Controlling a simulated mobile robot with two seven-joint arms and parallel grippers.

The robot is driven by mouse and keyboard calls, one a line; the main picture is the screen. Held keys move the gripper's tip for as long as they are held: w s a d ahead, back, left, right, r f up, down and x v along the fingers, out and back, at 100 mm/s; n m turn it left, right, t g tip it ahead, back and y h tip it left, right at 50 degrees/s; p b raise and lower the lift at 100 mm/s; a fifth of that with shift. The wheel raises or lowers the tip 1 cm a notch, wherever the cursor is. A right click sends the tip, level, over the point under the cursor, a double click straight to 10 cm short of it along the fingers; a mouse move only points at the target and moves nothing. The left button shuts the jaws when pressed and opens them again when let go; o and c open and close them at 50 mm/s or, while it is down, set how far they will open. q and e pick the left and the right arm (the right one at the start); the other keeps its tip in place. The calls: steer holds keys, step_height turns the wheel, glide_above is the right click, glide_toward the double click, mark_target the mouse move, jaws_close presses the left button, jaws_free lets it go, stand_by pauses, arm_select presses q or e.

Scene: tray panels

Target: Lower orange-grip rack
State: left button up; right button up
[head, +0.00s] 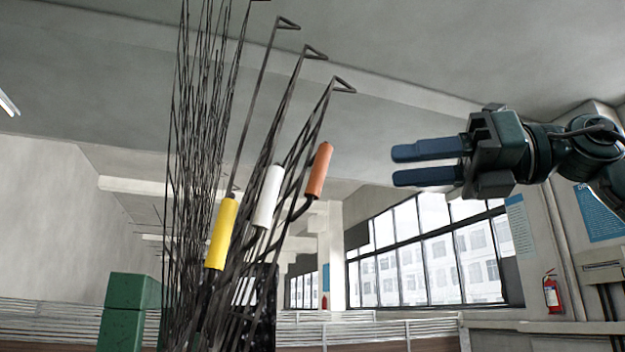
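The orange grip (319,171) is on the rightmost of three tilted black wire racks (290,173) left of the middle in the head view. A white grip (268,196) and a yellow grip (221,232) sit on the racks to its left, each lower than the one before. My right gripper (393,166) comes in from the right, pointing left at about the height of the orange grip. Its two blue fingers are slightly apart with a gap between them and nothing in it. It is clear of the orange grip in the picture. My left gripper is not in view.
More upright black wires (190,130) stand behind the racks on the left. A green block (122,318) is at the lower left. Pale slatted railings (400,330) run along the bottom. A fire extinguisher (551,292) hangs by the right wall.

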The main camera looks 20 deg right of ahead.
mark_target(326, 170)
steer(key=x, duration=0.3)
steer(key=p+x, duration=0.1)
steer(key=x, duration=0.3)
steer(key=p+x, duration=0.1)
steer(key=x, duration=0.2)
steer(key=shift+s+a+r, duration=0.1)
steer(key=shift+a+r, duration=0.1)
steer(key=shift+a, duration=0.3)
steer(key=shift+w+a+f, duration=0.1)
steer(key=shift+w+a, duration=0.25)
steer(key=shift+a, duration=0.1)
steer(key=shift+c, duration=0.6)
jaws_close()
steer(key=shift+d, duration=0.1)
